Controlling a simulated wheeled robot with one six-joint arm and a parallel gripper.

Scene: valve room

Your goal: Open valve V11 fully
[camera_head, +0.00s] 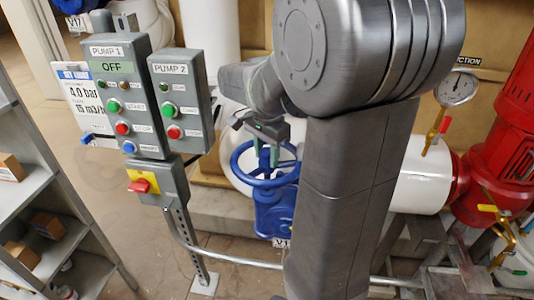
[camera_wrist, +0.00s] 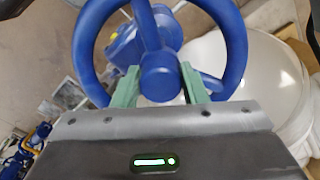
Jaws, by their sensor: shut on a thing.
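A blue valve with a handwheel (camera_head: 240,171) stands low behind my arm in the head view. Its tag (camera_head: 281,243) shows "V1"; the rest is cut off by my arm. My gripper (camera_head: 268,152) reaches down to the middle of the wheel. In the wrist view, the blue handwheel (camera_wrist: 236,45) fills the top, with its round hub (camera_wrist: 160,78) in the centre. The green fingers of my gripper (camera_wrist: 160,88) stand on either side of the hub, shut on the wheel. Their exact contact points are partly hidden.
A pump control box (camera_head: 125,95) on a post stands left of the valve, with a red switch (camera_head: 140,186) below. A handrail (camera_head: 235,262) runs low in front. Shelves (camera_head: 40,215) stand at left. A red pump (camera_head: 500,150) and gauge (camera_head: 456,88) are at right.

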